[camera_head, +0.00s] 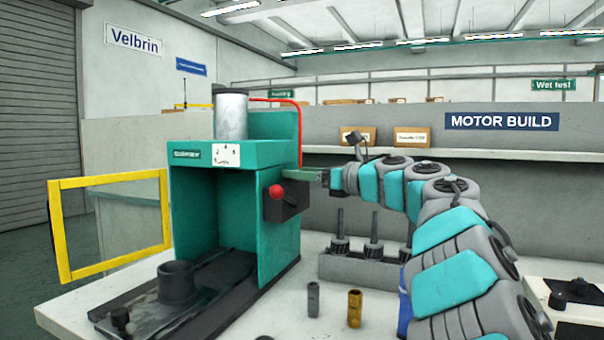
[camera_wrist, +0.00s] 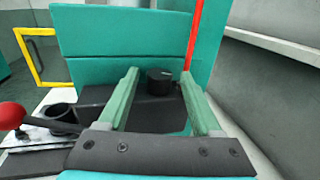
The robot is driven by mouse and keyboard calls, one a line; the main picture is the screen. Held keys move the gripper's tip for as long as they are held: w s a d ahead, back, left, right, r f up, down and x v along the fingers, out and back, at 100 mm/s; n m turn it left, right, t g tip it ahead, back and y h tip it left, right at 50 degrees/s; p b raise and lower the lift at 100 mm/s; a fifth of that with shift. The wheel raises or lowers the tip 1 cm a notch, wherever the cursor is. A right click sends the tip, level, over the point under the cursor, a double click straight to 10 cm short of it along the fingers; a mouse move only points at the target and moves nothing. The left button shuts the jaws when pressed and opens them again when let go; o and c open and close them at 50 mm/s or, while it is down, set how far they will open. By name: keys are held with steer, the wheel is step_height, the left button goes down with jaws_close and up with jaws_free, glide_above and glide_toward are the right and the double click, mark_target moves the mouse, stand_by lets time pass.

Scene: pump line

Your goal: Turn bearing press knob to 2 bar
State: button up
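The bearing press (camera_head: 190,155) is a teal machine with a silver cylinder on top, standing on the table at left centre. Its knob (camera_wrist: 160,80) is black and round with a pale mark on top, seen in the wrist view between and just beyond my fingertips. I cannot tell whether the fingers touch it. My gripper (camera_head: 300,174) reaches the press's right side from the right. Its two green fingers (camera_wrist: 158,78) are apart with nothing held. The knob is not clearly visible in the head view. A white scale plate (camera_head: 226,155) is on the press front; its marks are too small to read.
A red ball lever (camera_head: 277,191) sits on a black block close below my fingers. A yellow-framed guard (camera_head: 110,181) stands open at the left. A grey rack (camera_head: 345,268) with several pegs, a grey fitting (camera_head: 313,299) and a brass fitting (camera_head: 354,308) stand below the arm.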

jaws_close()
stand_by(0.3)
steer(key=shift+s+a+f+m+t+h+b, duration=0.15)
steer(key=shift+m+t+h+b, duration=0.55)
steer(key=shift+t+b, duration=0.25)
steer(key=shift+s+a+m+t+h+b, duration=0.1)
steer(key=shift+a+m+t+h+b, duration=0.1)
steer(key=shift+m+t+h, duration=0.3)
steer(key=shift+s+a+m+t+h+b, duration=0.1)
steer(key=shift+m+t+h+b, duration=0.1)
steer(key=shift+m+t+h, duration=0.8)
steer(key=shift+t+h, duration=0.05)
steer(key=shift+h, duration=0.25)
steer(key=shift+d, duration=0.1)
